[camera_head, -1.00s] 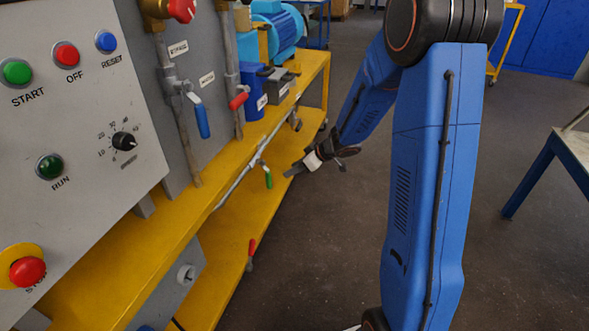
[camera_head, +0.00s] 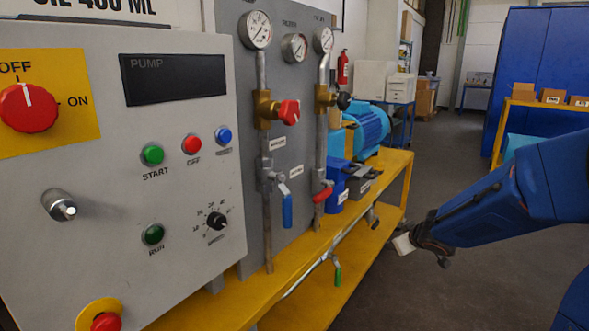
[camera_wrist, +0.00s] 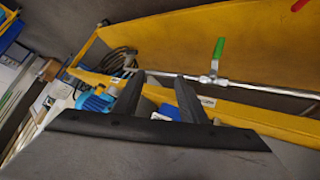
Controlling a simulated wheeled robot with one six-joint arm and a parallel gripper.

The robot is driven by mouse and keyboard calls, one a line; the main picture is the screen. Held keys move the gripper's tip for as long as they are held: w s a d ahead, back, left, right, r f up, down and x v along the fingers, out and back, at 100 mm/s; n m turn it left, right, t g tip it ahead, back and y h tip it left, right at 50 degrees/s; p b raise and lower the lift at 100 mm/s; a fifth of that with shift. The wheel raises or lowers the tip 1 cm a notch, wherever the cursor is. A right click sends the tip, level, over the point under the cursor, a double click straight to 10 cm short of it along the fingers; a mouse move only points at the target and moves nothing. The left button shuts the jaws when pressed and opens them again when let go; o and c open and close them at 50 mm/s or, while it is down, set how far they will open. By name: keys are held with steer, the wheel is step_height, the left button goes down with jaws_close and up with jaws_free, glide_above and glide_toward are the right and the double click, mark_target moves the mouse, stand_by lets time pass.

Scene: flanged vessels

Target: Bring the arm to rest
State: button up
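My blue arm (camera_head: 500,205) reaches in from the right edge of the head view. My gripper (camera_head: 402,243) is at its end, beside the yellow bench (camera_head: 398,165) and over the floor, blurred and small there. In the wrist view my gripper (camera_wrist: 160,78) shows two dark fingers apart, with nothing held between them. A green-handled valve (camera_wrist: 219,48) on a metal pipe lies beyond the fingers, and it also shows in the head view (camera_head: 337,275).
A grey control panel (camera_head: 100,150) stands at the left. Gauges, a red valve handle (camera_head: 289,111) and a blue lever (camera_head: 287,208) are on the grey board. A blue motor (camera_head: 368,125) is farther back. Open floor (camera_head: 440,295) lies right of the bench.

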steer(key=s+d+r+m+g+h, duration=0.15)
steer(key=s+r, duration=0.25)
steer(key=s, duration=0.5)
steer(key=s+d+r+m+h, duration=0.2)
steer(key=s+r+m, duration=0.15)
steer(key=s, duration=0.55)
steer(key=s+a+f+g+y, duration=0.1)
steer(key=s+a, duration=0.3)
steer(key=s, duration=0.6)
steer(key=s+a+f+g+y, duration=0.1)
steer(key=s+a, duration=0.3)
steer(key=s, duration=0.6)
steer(key=shift+s+g+y, duration=0.25)
steer(key=shift+g+y, duration=0.3)
steer(key=shift+g, duration=0.3)
steer(key=shift+d, duration=0.1)
